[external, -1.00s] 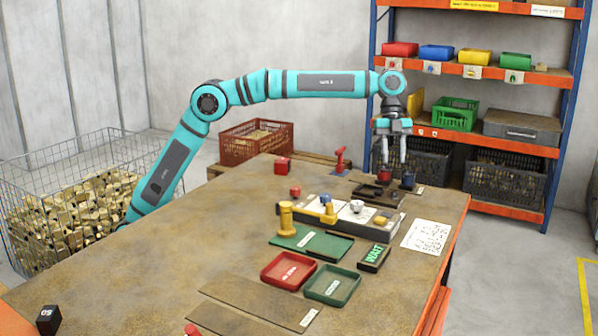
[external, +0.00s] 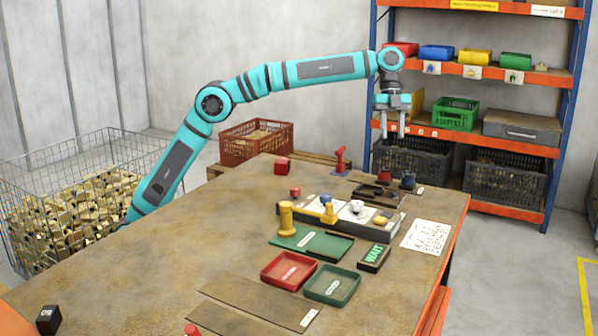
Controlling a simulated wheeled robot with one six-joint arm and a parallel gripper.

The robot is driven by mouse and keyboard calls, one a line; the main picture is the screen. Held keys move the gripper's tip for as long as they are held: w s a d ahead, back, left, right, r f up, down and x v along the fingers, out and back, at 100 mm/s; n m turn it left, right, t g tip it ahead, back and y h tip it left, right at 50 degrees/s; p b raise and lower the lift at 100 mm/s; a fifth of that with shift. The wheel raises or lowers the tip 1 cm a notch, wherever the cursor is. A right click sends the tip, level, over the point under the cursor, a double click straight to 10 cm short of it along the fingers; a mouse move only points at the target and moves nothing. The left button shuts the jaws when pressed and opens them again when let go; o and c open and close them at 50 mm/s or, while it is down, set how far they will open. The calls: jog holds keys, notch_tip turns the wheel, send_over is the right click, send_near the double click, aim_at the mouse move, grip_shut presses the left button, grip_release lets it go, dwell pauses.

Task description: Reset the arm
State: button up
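My arm is teal and reaches from the left over the far side of the brown table (external: 160,270). My gripper (external: 391,136) points down with its two fingers apart and nothing between them. It hangs in the air above the table's far right part.
A long block with knobs (external: 345,222), a green board (external: 320,246), a "WAIT" sign (external: 374,257), a red tray (external: 271,276) and a green tray (external: 345,291) occupy the table's right part. A shelf rack (external: 558,120) stands behind. The table's left part is mostly clear.

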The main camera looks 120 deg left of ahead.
jog(key=s+d+r+n+t+y, duration=0.1)
jog(key=s+d+r+n+t, duration=0.1)
jog(key=s+d+r, duration=0.35)
jog(key=s+d+r+n+t+y, duration=0.2)
jog(key=s+d+r+t, duration=0.1)
jog(key=s+d, duration=0.6)
jog(key=s+d+r+n+t+y, duration=0.1)
jog(key=s+d+r+n+t, duration=0.15)
jog(key=s+d+r, duration=0.4)
jog(key=s+d+f+n+t, duration=0.1)
jog(key=s+d+f+t, duration=0.1)
jog(key=s, duration=0.8)
jog(key=s+d+f+n+t, duration=0.2)
jog(key=s+d, duration=0.4)
jog(key=s, duration=0.4)
jog(key=s+d+f+n+t, duration=0.2)
jog(key=s+d+f, duration=0.3)
jog(key=s, duration=0.4)
jog(key=shift+s+f+t, duration=0.25)
jog(key=shift+s+t, duration=0.15)
jog(key=shift+t, duration=0.35)
